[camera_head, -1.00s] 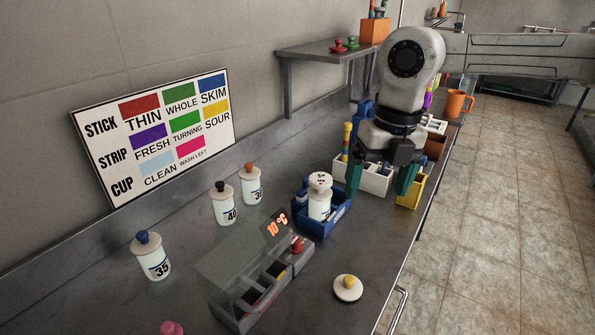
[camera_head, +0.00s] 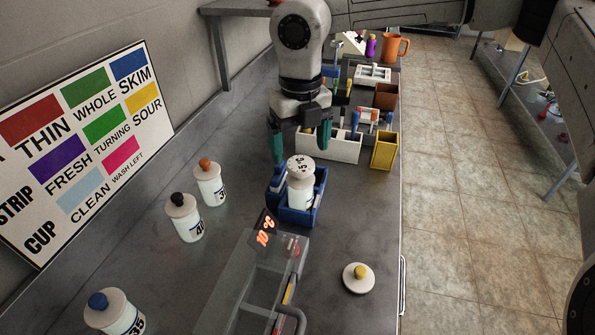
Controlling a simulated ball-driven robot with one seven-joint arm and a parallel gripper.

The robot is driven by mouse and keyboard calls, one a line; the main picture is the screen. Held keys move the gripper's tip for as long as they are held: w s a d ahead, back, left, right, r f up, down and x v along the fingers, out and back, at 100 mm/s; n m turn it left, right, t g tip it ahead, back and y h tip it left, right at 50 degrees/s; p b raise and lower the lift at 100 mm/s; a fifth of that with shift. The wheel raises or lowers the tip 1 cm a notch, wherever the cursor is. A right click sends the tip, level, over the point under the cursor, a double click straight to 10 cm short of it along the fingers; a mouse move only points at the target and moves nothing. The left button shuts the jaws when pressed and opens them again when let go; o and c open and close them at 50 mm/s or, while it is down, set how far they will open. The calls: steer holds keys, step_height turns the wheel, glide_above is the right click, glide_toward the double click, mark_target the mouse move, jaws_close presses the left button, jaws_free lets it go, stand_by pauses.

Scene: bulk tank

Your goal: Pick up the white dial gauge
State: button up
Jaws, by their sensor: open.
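A white round piece with dark markings on its face, which looks like the dial gauge (camera_head: 300,166), sits on top of a white jar (camera_head: 300,194). The jar stands upright in a small blue tray (camera_head: 319,206). My gripper (camera_head: 301,145) points down with its two teal fingers apart and nothing between them. In the picture it is just above and behind the gauge. I cannot tell the exact gap between them. The fingers do not appear to touch the gauge.
White jars with orange (camera_head: 210,185), black (camera_head: 186,222) and blue (camera_head: 112,312) knobs stand left. A clear-covered box (camera_head: 268,285) is in front. A yellow-knobbed white lid (camera_head: 359,279) lies right. A white divided bin (camera_head: 340,150) and yellow bin (camera_head: 384,152) stand behind.

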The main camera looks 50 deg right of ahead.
mark_target(300, 163)
steer(key=shift+f+p, duration=0.5)
steer(key=shift+f, duration=2.55)
steer(key=c, duration=1.2)
